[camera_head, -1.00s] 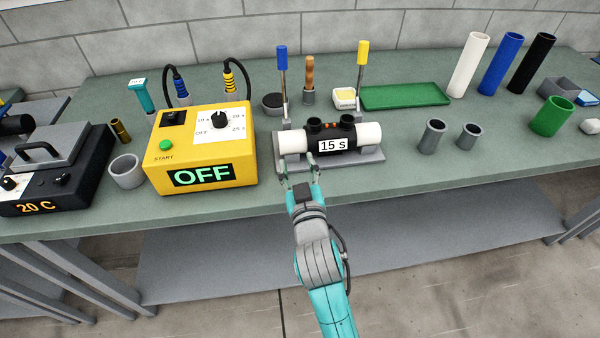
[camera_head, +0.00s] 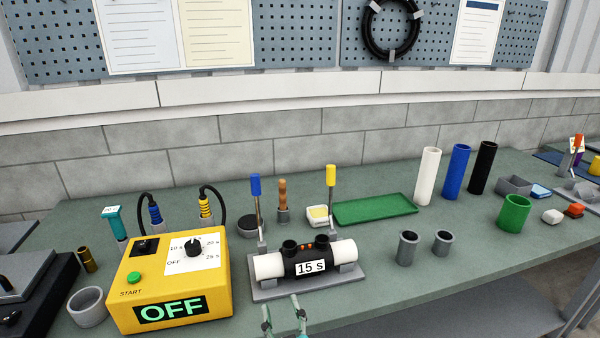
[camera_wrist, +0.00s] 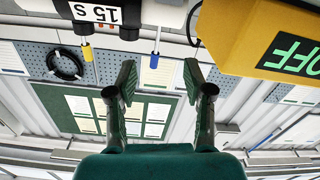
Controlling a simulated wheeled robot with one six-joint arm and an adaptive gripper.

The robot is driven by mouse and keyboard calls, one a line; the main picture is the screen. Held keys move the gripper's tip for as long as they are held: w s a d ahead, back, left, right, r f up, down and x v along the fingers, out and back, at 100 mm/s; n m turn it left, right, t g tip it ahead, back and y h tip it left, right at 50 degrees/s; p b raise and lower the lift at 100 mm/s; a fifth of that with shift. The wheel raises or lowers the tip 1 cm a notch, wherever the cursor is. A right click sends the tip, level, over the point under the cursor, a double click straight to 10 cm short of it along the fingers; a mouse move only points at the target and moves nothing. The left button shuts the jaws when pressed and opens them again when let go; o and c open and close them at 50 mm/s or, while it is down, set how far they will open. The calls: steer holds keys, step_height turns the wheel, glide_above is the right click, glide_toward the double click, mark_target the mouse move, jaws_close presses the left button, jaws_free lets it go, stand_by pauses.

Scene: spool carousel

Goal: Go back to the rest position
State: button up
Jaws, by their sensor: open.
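My gripper (camera_head: 284,318) is at the bottom edge of the head view, in front of the bench, with only its fingers showing. Its two fingers stand apart with nothing between them, as the wrist view (camera_wrist: 158,85) also shows. Just beyond the fingers, a black fitting marked "15 s" (camera_head: 291,258) with white pipe ends lies across a grey cradle (camera_head: 345,284). The gripper is apart from it. In the wrist view, part of the fitting (camera_wrist: 75,13) shows upside down at the top left.
A yellow control box (camera_head: 160,258) reading OFF stands left of the cradle. Grey sleeves (camera_head: 407,250), a green sleeve (camera_head: 514,213) and a green tray (camera_head: 372,209) stand to the right and behind. White, blue and black tubes (camera_head: 482,168) stand upright at the back. Bench space before the grey sleeves is clear.

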steer(key=s+d+f+m+g+h, duration=0.1)
steer(key=s+d+f, duration=0.55)
steer(key=s, duration=0.25)
steer(key=s+d+f+m+h, duration=0.1)
steer(key=s+d+f, duration=0.5)
steer(key=s+d, duration=0.25)
steer(key=s+d+m+h, duration=0.1)
steer(key=s+d, duration=0.1)
steer(key=s, duration=0.5)
steer(key=s+d+r+m+g+h, duration=0.1)
steer(key=s+d, duration=0.2)
steer(key=s, duration=0.5)
steer(key=s+d+r+m+h, duration=0.1)
steer(key=s+d, duration=0.2)
steer(key=s, duration=0.5)
steer(key=shift+s+m, duration=0.25)
steer(key=shift+m, duration=0.05)
